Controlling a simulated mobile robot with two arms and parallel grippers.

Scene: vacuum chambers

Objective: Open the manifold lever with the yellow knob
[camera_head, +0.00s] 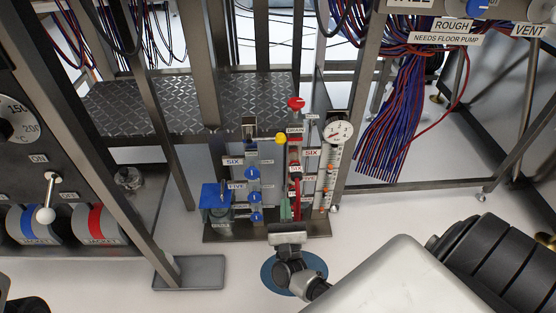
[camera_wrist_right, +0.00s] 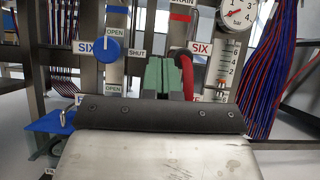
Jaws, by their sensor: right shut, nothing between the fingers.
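The yellow knob (camera_head: 281,138) sits at the right end of a thin lever arm near the top of the manifold (camera_head: 253,160), beside the red DRAIN column. The lever lies about level across the top of the blue-valve column. My right gripper (camera_head: 284,212) is low in front of the manifold, well below the knob and apart from it. Its green fingers (camera_wrist_right: 171,76) are shut together and empty, near the red handle (camera_wrist_right: 188,76). The yellow knob is not visible in the wrist view. My left gripper is not in view.
Blue valve knobs (camera_head: 253,173) and a blue box (camera_head: 215,198) stand on the left of the manifold. A red-topped column (camera_head: 296,104), a gauge (camera_head: 338,131) and a clear tube scale stand right. Steel posts and hanging cables (camera_head: 400,110) flank it.

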